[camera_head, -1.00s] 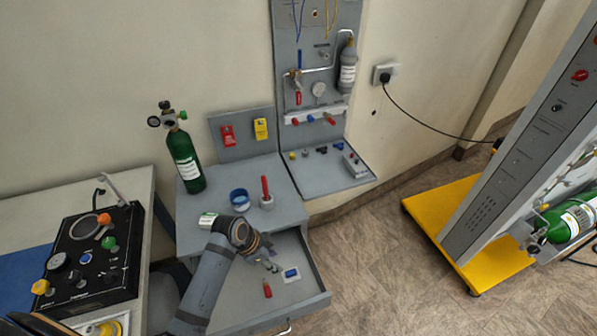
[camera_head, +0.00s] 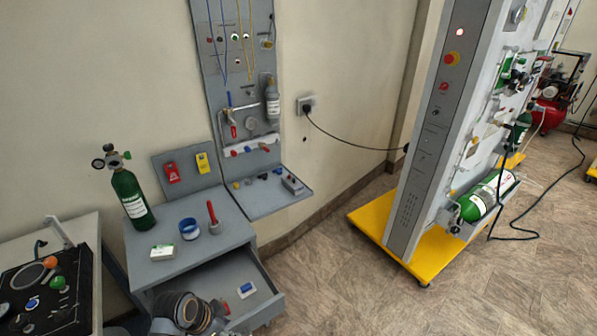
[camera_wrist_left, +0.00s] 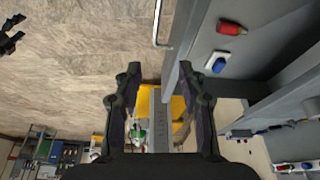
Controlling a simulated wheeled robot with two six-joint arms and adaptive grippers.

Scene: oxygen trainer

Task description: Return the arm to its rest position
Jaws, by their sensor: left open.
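My left arm (camera_head: 180,308) shows at the bottom edge of the head view, in front of the open drawer (camera_head: 270,300). Its fingertips cannot be made out there.
The drawer holds a blue-and-white item (camera_head: 246,290) and a red item (camera_wrist_left: 231,28). On the cabinet stand a green cylinder (camera_head: 132,198), a blue ring-shaped item (camera_head: 188,229), a red-handled tool (camera_head: 212,214) and a white-green box (camera_head: 162,252). Floor (camera_head: 360,295) is clear at right.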

